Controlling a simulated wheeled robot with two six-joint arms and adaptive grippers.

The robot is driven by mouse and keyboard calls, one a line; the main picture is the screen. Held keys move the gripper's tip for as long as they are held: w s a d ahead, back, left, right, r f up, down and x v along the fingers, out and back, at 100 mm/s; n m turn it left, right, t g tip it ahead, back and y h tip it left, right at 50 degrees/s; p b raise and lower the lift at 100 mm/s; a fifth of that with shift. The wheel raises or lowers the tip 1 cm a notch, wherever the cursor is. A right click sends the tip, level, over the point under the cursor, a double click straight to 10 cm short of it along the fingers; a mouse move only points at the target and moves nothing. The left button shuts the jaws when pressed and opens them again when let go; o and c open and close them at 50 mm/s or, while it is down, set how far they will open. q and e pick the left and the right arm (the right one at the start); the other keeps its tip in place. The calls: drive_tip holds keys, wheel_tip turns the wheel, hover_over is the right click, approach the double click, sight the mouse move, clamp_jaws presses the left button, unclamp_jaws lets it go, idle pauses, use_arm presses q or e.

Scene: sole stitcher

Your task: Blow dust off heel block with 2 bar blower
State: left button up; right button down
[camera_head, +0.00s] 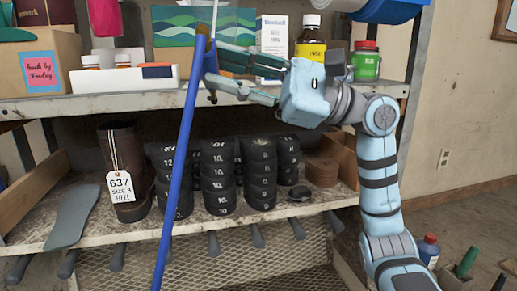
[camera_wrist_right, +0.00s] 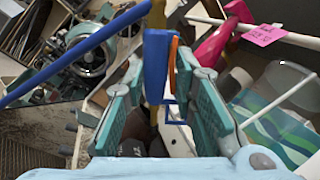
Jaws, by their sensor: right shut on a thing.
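My right gripper (camera_head: 212,68) is in front of the upper shelf, its fingers pointing left. It is shut on a blue blower (camera_wrist_right: 157,66) with an orange trigger, which shows between the fingers in the right wrist view. In the head view the blower is mostly hidden by the fingers. A long blue hose (camera_head: 179,170) slants down from there past both shelves. Several stacks of black numbered heel blocks (camera_head: 218,176) stand on the lower shelf, below the gripper. I cannot tell which block is the dusty one. My left gripper is not in view.
A brown boot (camera_head: 124,172) with a white tag (camera_head: 120,187) stands left of the stacks. The upper shelf holds a brown bottle (camera_head: 311,40), a green jar (camera_head: 366,62) and boxes close around the gripper. A grey sole (camera_head: 71,216) lies at the lower left.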

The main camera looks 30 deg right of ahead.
idle(0.3)
drive_tip(key=shift+s+d, duration=0.1)
drive_tip(key=shift+d, duration=0.15)
drive_tip(key=s+d+b, duration=0.3)
drive_tip(key=d, duration=0.4)
drive_tip(key=shift+s+d, duration=0.2)
drive_tip(key=shift+s, duration=0.15)
